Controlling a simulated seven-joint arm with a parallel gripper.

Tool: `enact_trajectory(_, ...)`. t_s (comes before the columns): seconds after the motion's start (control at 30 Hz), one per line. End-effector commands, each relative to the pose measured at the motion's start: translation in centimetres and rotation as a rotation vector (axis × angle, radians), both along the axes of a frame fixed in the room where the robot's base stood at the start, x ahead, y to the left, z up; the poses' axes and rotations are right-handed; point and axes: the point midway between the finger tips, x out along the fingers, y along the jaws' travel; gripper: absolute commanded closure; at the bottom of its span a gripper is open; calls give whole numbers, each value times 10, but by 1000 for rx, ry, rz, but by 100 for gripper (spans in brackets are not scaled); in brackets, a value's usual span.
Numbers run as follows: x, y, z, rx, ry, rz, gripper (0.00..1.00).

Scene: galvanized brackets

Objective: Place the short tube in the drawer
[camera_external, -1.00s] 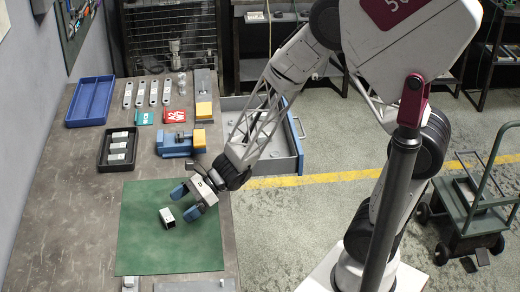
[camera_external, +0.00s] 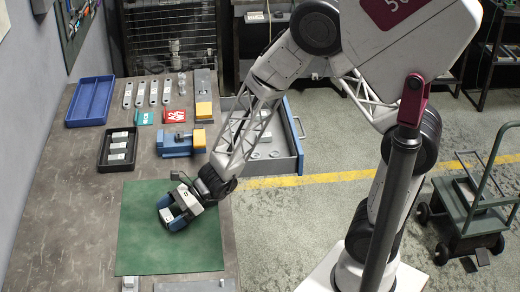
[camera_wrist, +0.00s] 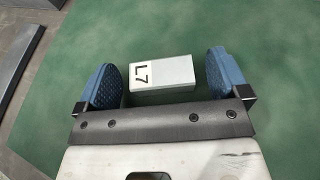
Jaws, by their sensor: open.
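The short tube (camera_wrist: 163,73) is a pale block-like piece marked "L7", lying on the green mat (camera_external: 140,235). In the external view my gripper (camera_external: 171,213) is low over the mat and mostly hides the tube (camera_external: 167,214). The gripper is open. The drawer (camera_external: 297,135) is pulled out from the bench's right side, behind my forearm. Some small grey pieces show inside it.
A blue vise (camera_external: 175,146) stands behind the mat. A black tray (camera_external: 104,160) with pale blocks and a blue tray (camera_external: 90,101) are at the left. Metal pieces (camera_external: 195,286) lie at the front edge. A cart (camera_external: 470,215) stands on the floor at right.

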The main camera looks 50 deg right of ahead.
Motion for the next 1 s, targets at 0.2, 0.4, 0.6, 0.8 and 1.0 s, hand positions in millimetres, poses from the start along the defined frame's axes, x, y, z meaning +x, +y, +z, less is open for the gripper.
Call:
enact_trajectory(0.2,0,0,0,0,0,0,6)
enact_trajectory(0.4,0,0,0,0,0,-1,6)
enact_trajectory(0.6,0,0,0,0,0,-1,19)
enact_trajectory(0.8,0,0,0,0,0,-1,49)
enact_trajectory(1.0,0,0,0,0,0,-1,65)
